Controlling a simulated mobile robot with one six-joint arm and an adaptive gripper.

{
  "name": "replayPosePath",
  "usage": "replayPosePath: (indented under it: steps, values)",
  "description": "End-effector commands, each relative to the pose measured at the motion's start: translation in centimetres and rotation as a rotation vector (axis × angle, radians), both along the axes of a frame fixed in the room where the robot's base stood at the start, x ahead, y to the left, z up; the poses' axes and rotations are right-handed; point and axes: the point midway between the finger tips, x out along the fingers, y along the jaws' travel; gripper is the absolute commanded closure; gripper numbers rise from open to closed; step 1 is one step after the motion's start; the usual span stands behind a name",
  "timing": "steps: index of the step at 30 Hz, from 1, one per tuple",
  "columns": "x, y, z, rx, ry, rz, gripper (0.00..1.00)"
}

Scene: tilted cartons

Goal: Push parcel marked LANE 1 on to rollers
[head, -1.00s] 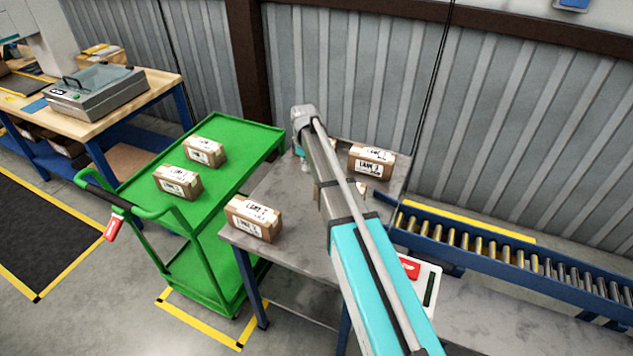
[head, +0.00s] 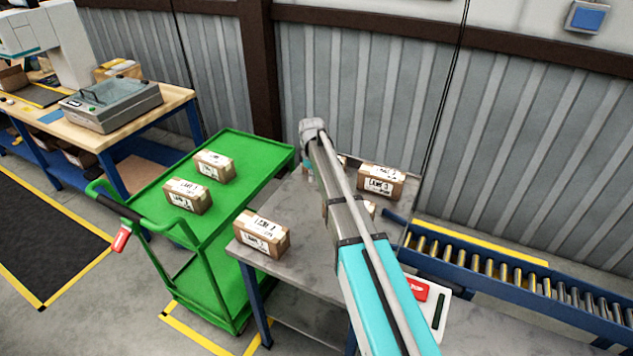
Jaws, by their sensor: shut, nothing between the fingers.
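Several brown parcels with white labels stand on the grey table (head: 300,262). The front-left parcel (head: 262,235) has a LANE label whose number I cannot read surely. The back-right parcel (head: 381,184) seems to read LANE 3. Another parcel (head: 370,208) is mostly hidden behind my arm, and a further one (head: 342,160) barely shows beside it; their labels are hidden. I cannot tell which parcel is LANE 1. The rollers (head: 490,268) run from the table's right side in a blue frame. My arm reaches over the table; its links hide my gripper.
A green cart (head: 247,160) with two parcels (head: 214,166) (head: 188,195) stands left of the table. A red-and-white box (head: 428,295) is near the table's right front. A wooden bench (head: 150,112) is at far left. A ribbed wall closes the back.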

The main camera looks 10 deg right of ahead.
Motion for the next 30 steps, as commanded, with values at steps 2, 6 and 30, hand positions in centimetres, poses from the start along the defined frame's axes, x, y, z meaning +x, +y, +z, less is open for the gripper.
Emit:
replayPosePath:
  steps: [2, 6, 30]
  values:
    - [0.0, 0.0, -0.8, 0.000, 0.000, 0.000, 1.00]
    - [0.0, 0.0, -1.8, 0.000, 0.000, -0.001, 1.00]
    - [0.0, -0.1, -7.7, 0.000, 0.000, -0.002, 1.00]
